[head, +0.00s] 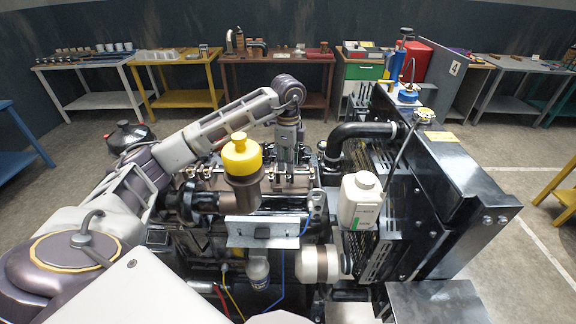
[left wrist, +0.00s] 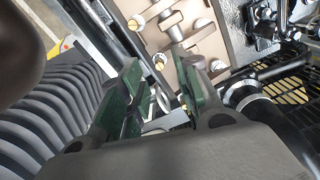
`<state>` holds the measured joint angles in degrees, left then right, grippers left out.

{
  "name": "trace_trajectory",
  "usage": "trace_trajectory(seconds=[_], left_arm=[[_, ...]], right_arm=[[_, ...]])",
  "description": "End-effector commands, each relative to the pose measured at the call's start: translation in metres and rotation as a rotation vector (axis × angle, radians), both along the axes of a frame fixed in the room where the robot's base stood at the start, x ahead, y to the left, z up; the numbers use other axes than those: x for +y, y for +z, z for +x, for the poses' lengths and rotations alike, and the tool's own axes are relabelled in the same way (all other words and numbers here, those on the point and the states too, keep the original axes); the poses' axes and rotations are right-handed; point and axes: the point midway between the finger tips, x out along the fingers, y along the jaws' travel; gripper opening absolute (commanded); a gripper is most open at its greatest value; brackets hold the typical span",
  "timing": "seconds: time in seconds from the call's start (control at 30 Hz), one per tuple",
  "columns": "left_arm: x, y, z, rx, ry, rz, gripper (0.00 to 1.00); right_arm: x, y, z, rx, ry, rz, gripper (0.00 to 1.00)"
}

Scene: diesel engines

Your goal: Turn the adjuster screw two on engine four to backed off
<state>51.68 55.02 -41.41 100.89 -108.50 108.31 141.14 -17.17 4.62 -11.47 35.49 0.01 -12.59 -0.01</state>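The engine's open top, a brown deck (head: 212,180) with a row of small fittings, lies in the middle of the head view. My left gripper (head: 286,160) points down over the right part of this deck. In the left wrist view, its two green-padded fingers (left wrist: 160,72) stand apart with nothing clearly held between them. I cannot tell which head is adjuster screw two, or whether a finger touches one. My right gripper is not in view.
A yellow-capped filler (head: 241,158) stands in front of the gripper. A black pipe (head: 362,130), a white bottle (head: 360,202) and the black radiator housing (head: 450,190) crowd the right side. A grey panel marked 4 (head: 453,85) stands behind. Workbenches line the wall.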

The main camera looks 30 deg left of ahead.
Motion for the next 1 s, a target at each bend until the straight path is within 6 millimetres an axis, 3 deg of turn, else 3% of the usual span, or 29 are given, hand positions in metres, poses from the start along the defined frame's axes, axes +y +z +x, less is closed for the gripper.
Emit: trace_trajectory(seconds=[0.33,0.57,1.0], left_arm=[[0.000,0.051,0.001,-0.004,0.000,0.000,0.32],[0.000,0.074,0.001,-0.003,0.001,0.000,0.32],[0.000,0.094,0.000,-0.002,0.000,0.001,0.32]], right_arm=[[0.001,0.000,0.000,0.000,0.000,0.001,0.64],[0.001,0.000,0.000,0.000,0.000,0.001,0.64],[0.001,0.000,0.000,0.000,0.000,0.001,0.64]])
